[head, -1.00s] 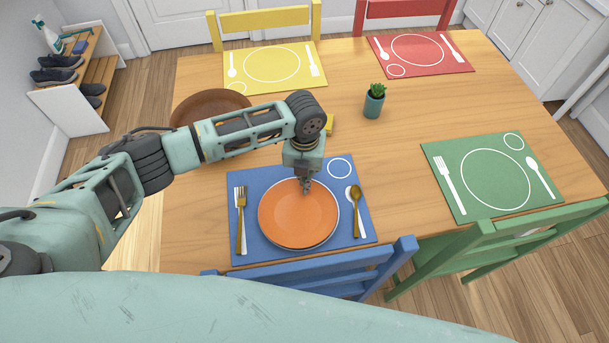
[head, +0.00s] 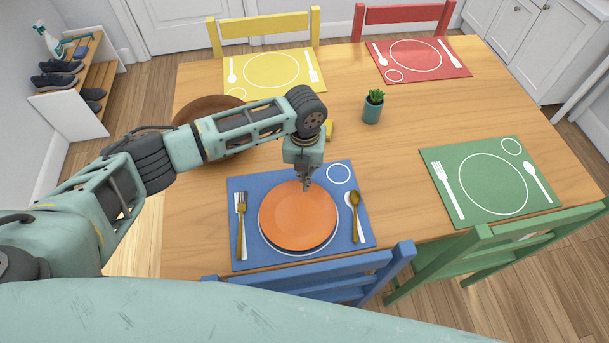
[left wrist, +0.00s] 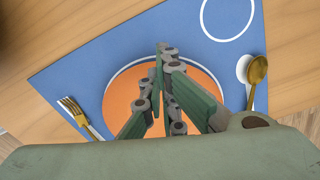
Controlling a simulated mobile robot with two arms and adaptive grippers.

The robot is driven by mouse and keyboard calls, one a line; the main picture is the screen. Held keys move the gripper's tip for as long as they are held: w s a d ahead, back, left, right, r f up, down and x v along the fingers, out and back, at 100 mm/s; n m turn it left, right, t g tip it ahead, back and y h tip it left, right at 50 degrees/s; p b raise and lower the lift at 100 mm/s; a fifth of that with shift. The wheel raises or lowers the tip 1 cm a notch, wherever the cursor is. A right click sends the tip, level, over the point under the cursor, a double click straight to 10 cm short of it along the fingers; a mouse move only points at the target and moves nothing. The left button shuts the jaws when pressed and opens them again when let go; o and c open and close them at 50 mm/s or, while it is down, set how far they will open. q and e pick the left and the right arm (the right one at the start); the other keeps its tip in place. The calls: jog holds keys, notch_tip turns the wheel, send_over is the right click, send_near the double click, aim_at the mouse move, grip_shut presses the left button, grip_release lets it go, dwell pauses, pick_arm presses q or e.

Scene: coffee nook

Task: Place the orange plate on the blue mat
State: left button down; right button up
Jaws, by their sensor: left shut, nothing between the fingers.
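The orange plate (head: 297,213) lies on the blue mat (head: 247,183), over the white circle printed there. A strip of the white outline shows past its near edge in the head view. In the left wrist view the plate (left wrist: 205,84) is partly hidden behind my fingers, with the blue mat (left wrist: 75,75) around it. My left gripper (head: 307,184) is shut and empty. Its fingertips are over the plate's far edge; I cannot tell whether they touch it. The same gripper (left wrist: 166,52) fills the middle of the left wrist view. My right gripper is not in view.
A gold fork (head: 240,226) and a gold spoon (head: 356,215) lie on the mat beside the plate. A brown bowl (head: 200,107) is partly behind my left arm. A potted plant (head: 373,107) stands mid-table. A blue chair (head: 330,273) is at the near edge.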

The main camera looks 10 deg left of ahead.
pick_arm(q)
notch_tip(320, 180, up, 11)
jog(key=shift+f, duration=0.2)
